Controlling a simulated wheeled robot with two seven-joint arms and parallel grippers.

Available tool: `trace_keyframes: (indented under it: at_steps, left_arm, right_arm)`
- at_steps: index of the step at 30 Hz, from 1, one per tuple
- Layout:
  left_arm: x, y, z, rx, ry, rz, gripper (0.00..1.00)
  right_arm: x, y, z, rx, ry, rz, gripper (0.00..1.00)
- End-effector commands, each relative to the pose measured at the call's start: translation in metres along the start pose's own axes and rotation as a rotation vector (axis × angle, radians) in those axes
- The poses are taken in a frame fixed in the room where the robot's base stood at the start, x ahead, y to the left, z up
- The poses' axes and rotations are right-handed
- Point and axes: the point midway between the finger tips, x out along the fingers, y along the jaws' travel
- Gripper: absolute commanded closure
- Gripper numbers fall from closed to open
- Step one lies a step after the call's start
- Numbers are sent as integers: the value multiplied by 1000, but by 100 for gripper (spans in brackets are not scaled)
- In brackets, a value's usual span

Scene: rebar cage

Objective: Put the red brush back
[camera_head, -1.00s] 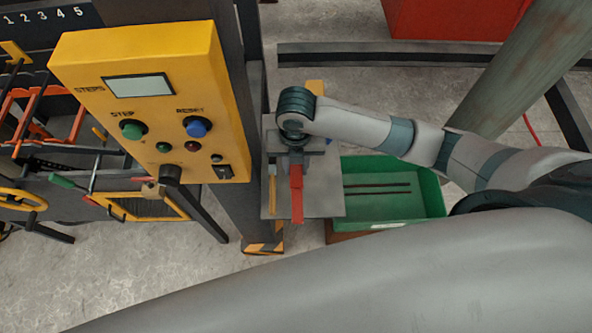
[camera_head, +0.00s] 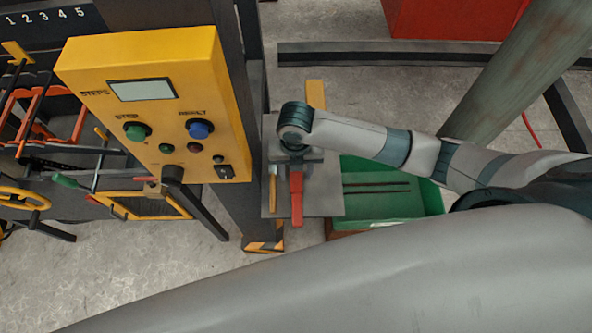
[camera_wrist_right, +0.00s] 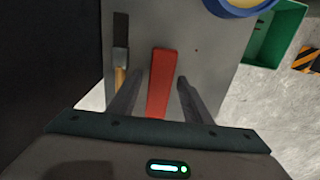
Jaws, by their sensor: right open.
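The red brush (camera_head: 296,199) lies on a small grey shelf (camera_head: 325,203) beside the yellow control box's post. In the right wrist view the red brush (camera_wrist_right: 162,82) lies between the two dark fingers of my right gripper (camera_wrist_right: 155,95), with a gap on each side. My right gripper (camera_head: 295,162) is open above the brush and covers its far end in the head view. My left gripper is not in view.
A tool with a wooden handle (camera_wrist_right: 120,75) lies just left of the brush. A green bin (camera_head: 400,200) with dark rods stands right of the shelf. The yellow control box (camera_head: 155,105) is left. A blue-rimmed round thing (camera_wrist_right: 238,5) is at the shelf's far side.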

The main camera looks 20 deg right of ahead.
Motion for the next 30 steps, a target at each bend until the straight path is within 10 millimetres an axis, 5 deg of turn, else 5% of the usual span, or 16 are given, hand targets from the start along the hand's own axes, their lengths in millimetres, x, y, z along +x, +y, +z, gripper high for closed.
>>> trace_keyframes:
  at_steps: [10,24,30]
  left_arm:
    - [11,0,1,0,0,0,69]
    - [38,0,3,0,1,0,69]
    - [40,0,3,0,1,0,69]
  right_arm:
    - [-20,0,1,-1,-4,2,55]
    - [-98,0,1,-2,-5,2,55]
    - [-116,0,1,0,-2,1,55]
